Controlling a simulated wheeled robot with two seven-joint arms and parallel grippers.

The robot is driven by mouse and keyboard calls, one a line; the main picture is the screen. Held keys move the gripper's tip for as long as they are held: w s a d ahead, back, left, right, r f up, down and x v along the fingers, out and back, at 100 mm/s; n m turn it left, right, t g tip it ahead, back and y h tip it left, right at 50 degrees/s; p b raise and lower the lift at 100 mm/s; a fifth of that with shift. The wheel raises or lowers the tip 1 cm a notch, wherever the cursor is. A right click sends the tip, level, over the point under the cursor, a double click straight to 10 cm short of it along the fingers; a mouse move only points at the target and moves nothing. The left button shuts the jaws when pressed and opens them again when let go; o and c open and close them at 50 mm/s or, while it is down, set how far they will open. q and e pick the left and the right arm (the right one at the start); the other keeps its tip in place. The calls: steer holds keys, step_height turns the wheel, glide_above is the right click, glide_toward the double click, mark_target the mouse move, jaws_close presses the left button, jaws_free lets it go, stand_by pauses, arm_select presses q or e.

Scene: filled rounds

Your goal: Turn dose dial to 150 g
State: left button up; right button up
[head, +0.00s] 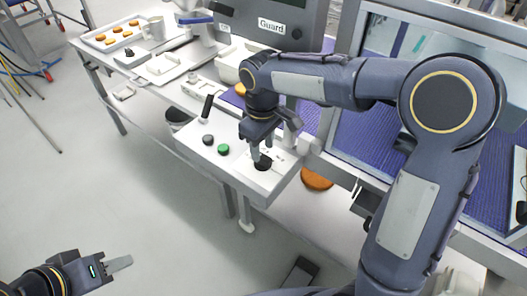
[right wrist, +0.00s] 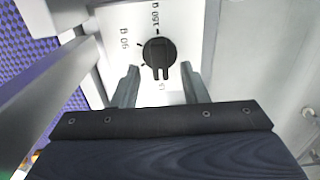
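The dose dial (right wrist: 158,53) is a black round knob with a raised ridge on a white panel (right wrist: 125,18). The ridge runs roughly up and down in that view; I cannot tell which end is the pointer. In the head view the dial (head: 263,164) sits under my right gripper (head: 261,157). My right gripper (right wrist: 157,82) is open, its fingers on either side of the dial's lower part, with gaps visible. My left gripper (head: 120,263) is low at the left, far from the panel; its opening cannot be told.
A green button (head: 223,149), a dark button (head: 208,139) and a black-handled lever (head: 207,107) are on the same console. An orange-brown round (head: 317,179) lies below at the right. A tray of rounds (head: 113,36) stands at the back left.

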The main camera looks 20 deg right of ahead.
mark_target(263, 156)
steer(key=shift+f, duration=1.5)
jaws_close()
